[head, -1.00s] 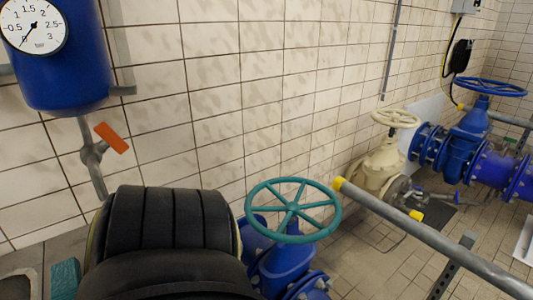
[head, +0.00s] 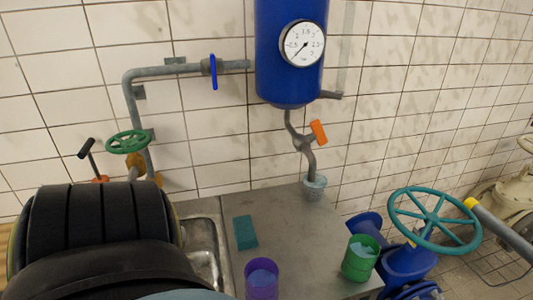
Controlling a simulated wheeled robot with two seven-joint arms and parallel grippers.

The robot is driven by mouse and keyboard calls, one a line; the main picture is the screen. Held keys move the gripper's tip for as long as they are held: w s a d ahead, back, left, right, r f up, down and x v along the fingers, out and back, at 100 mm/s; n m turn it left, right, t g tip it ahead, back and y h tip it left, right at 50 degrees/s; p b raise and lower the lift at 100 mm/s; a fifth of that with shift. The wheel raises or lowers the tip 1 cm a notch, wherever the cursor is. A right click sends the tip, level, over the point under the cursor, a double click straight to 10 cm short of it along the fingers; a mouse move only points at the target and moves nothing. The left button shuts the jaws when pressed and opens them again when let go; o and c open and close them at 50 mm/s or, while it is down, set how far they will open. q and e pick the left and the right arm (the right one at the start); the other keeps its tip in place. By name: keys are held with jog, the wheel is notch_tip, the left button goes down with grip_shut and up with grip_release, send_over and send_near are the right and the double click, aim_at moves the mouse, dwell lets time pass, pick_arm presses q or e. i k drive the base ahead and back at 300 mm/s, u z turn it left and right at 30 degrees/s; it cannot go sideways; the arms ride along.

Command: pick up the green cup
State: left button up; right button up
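The green cup (head: 360,258) stands upright on the right edge of the grey metal counter (head: 285,225), close to the teal handwheel. Its open top shows something light blue inside. A purple cup (head: 262,280) stands to its left at the bottom of the view. A large black ribbed part of my own arm fills the lower left of the head view. Neither of my grippers shows.
A sink basin (head: 203,250) and a teal sponge-like block (head: 245,232) lie left of the cups. A small grey cup-like vessel (head: 314,188) stands under the pipe with the orange lever (head: 318,131). The teal handwheel (head: 435,218) rises just right of the counter.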

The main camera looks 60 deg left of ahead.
aim_at(361, 254)
jog(key=u, duration=0.4)
jog(key=k, duration=0.5)
jog(key=u, duration=0.3)
jog(key=i, duration=0.4)
jog(key=u, duration=0.25)
